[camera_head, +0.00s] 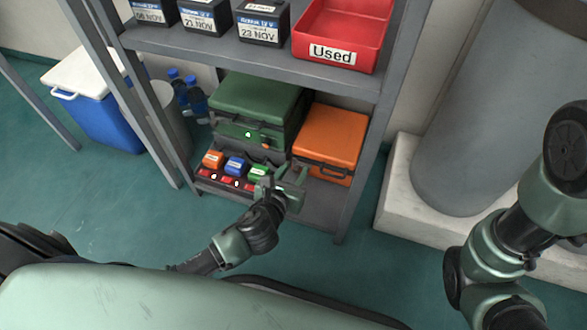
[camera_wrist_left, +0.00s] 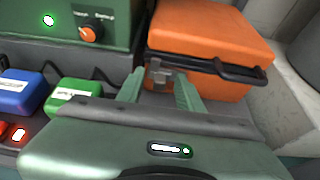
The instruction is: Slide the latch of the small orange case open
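The small orange case (camera_head: 332,135) lies on the lower shelf, right of a green case. It fills the upper right of the left wrist view (camera_wrist_left: 205,45), with a black handle along its near side. Its grey metal latch (camera_wrist_left: 159,72) is on the front near the left corner. My left gripper (camera_head: 292,172) is in front of the case. In the left wrist view its two green fingers (camera_wrist_left: 158,88) are apart, with the latch showing between their tips. I cannot tell whether they touch it. The latch is hidden in the head view. My right gripper is out of view.
A green case (camera_head: 258,100) with an orange knob stands left of the orange case. A charger with orange, blue and green blocks (camera_head: 235,165) sits in front of it. The upper shelf (camera_head: 240,50) holds batteries and a red bin (camera_head: 345,25); a shelf post stands at right.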

